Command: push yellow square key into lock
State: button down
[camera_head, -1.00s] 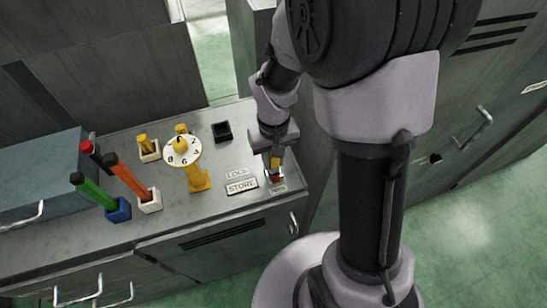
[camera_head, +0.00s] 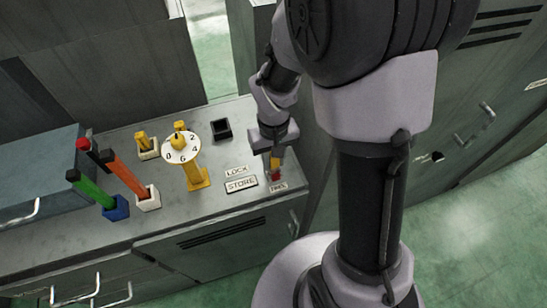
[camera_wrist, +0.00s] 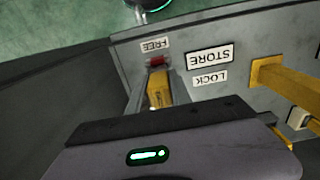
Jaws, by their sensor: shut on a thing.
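A yellow square key (camera_head: 275,163) stands at the right end of the grey counter, beside the LOCK and STORE labels. My gripper (camera_head: 273,152) is above it, shut on it. A red part (camera_wrist: 156,61) shows just past the key, by the FREE label (camera_wrist: 155,44). The gripper's fingertips and the key's grasped end are mostly hidden.
A yellow post with a numbered white dial (camera_head: 182,148) stands left of the gripper. A black square socket (camera_head: 221,129) is behind. Blue (camera_head: 117,209) and white (camera_head: 149,199) holders carry coloured sticks at left. The counter's front edge is close to the key.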

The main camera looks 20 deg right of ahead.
jog(key=shift+f+b, duration=0.85)
jog(key=shift+f, duration=0.15)
jog(key=c, duration=1.1)
grip_release()
notch_tip(320, 180, up, 17)
jog(key=p, duration=0.6)
jog(key=shift+r+p, duration=0.2)
jog(key=shift+p, duration=0.2)
